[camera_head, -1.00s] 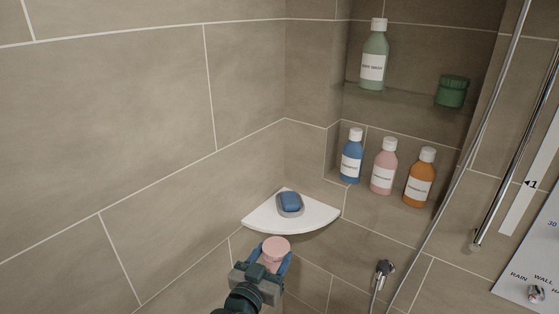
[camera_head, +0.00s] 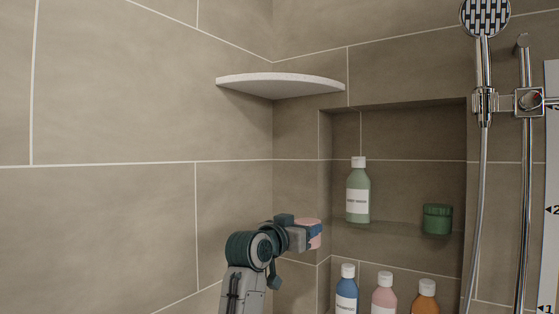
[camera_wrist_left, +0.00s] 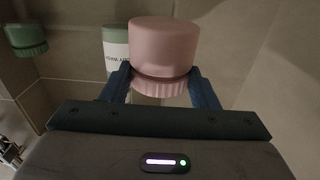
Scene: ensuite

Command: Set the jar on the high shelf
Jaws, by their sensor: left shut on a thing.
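A pink jar (camera_wrist_left: 163,50) with a ribbed lid is held between the blue fingers of my left gripper (camera_wrist_left: 163,88). In the head view the jar (camera_head: 309,228) shows partly behind the fingers of the left gripper (camera_head: 312,236), in front of the niche's left side. The high shelf (camera_head: 280,84) is a white corner shelf, up and to the left of the jar, with a clear gap between them. Its top surface is hidden, as I see it from below. My right gripper is not in view.
A green bottle (camera_head: 358,190) and a dark green jar (camera_head: 437,219) stand on the niche's glass shelf (camera_head: 395,228). Blue (camera_head: 347,292), pink (camera_head: 384,294) and orange (camera_head: 426,299) bottles stand below. The shower head (camera_head: 485,17) and hose (camera_head: 479,200) are at right. The left wall is bare.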

